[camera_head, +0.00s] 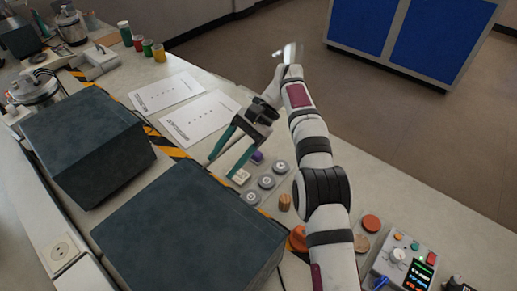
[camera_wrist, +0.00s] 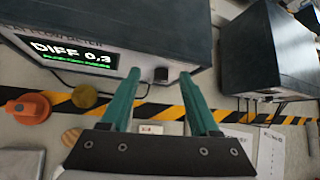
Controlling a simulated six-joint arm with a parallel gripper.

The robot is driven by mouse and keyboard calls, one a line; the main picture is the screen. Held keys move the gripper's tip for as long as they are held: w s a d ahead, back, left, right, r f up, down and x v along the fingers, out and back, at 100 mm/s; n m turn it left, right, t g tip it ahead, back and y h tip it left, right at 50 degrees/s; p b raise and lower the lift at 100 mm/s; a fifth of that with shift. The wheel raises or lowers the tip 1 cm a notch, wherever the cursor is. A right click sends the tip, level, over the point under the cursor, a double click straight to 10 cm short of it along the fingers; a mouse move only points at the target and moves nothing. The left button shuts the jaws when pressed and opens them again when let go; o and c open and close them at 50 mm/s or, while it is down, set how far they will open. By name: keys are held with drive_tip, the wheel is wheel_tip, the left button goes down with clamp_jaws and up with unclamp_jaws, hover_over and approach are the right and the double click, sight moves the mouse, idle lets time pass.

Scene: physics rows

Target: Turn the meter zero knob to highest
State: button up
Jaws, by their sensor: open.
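A dark meter box (camera_wrist: 75,25) with a lit screen (camera_wrist: 65,52) reading "DIFF 0.3" is at the upper left of the wrist view. A small dark knob (camera_wrist: 161,74) sits on its front face, right of the screen. My gripper (camera_wrist: 160,76) is open, with a teal finger on each side of the knob in the picture. I cannot tell how far the fingertips are from it or whether they touch. In the head view my gripper (camera_head: 220,168) is beside the near dark box (camera_head: 190,235), whose screen and knob are hidden there.
A second dark box (camera_head: 90,135) stands farther back. Black-yellow tape (camera_head: 160,137) runs along the boxes. Round weights (camera_head: 266,181), an orange object (camera_head: 298,238) and a control panel (camera_head: 400,265) lie at the right. Paper sheets (camera_head: 200,118) lie behind my gripper.

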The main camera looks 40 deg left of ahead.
drive_tip(key=w+d+r, duration=0.4)
drive_tip(key=d+r, duration=0.1)
drive_tip(key=d, duration=0.3)
drive_tip(key=shift+w+r, duration=0.25)
drive_tip(key=shift+w, duration=0.15)
drive_tip(key=w+d+f+n+g+y, duration=0.1)
drive_tip(key=w+f+n+g+y, duration=0.15)
drive_tip(key=f+y, duration=0.3)
drive_tip(key=w+d+f+n+g+y, duration=0.1)
drive_tip(key=w+f+n+y, duration=0.1)
drive_tip(key=f+n+y, duration=0.3)
drive_tip(key=s+a+f+h, duration=0.1)
drive_tip(key=s+a+f, duration=0.1)
drive_tip(key=s+a, duration=0.8)
drive_tip(key=shift+s+a+m, duration=0.35)
drive_tip(key=shift+s+a, duration=0.05)
drive_tip(key=shift+a, duration=0.15)
clamp_jaws()
